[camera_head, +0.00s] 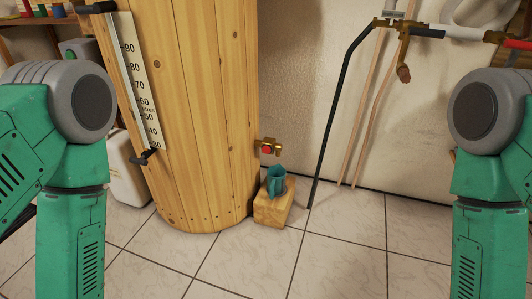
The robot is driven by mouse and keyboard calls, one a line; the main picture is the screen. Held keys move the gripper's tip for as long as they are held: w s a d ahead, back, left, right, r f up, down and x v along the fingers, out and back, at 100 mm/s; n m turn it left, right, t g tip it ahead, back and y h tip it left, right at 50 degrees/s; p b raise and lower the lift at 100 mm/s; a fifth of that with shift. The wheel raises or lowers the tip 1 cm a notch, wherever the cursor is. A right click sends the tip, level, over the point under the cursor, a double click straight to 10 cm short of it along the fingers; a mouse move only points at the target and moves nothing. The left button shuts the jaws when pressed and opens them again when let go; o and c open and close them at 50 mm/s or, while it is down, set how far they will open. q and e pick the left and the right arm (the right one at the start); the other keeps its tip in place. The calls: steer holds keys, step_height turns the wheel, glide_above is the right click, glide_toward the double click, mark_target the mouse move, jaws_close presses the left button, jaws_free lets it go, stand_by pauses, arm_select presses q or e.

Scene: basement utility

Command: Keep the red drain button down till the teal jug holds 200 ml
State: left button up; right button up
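The red drain button (266,149) sits on a brass tap (273,144) low on the right side of a wooden barrel-like tank (205,120). The teal jug (276,181) stands upright on a wooden block (272,209), below the tap. Its fill level and any markings are too small to read. My left and right arms show at the picture's two sides, pointing down. Both grippers are outside the view, and nothing of mine touches the button or jug.
A level scale (134,85) with black fittings runs down the tank's front. A dark pipe (337,110) and copper pipes (373,120) stand against the wall to the right. A white container (128,172) is left of the tank. The tiled floor (340,255) in front is clear.

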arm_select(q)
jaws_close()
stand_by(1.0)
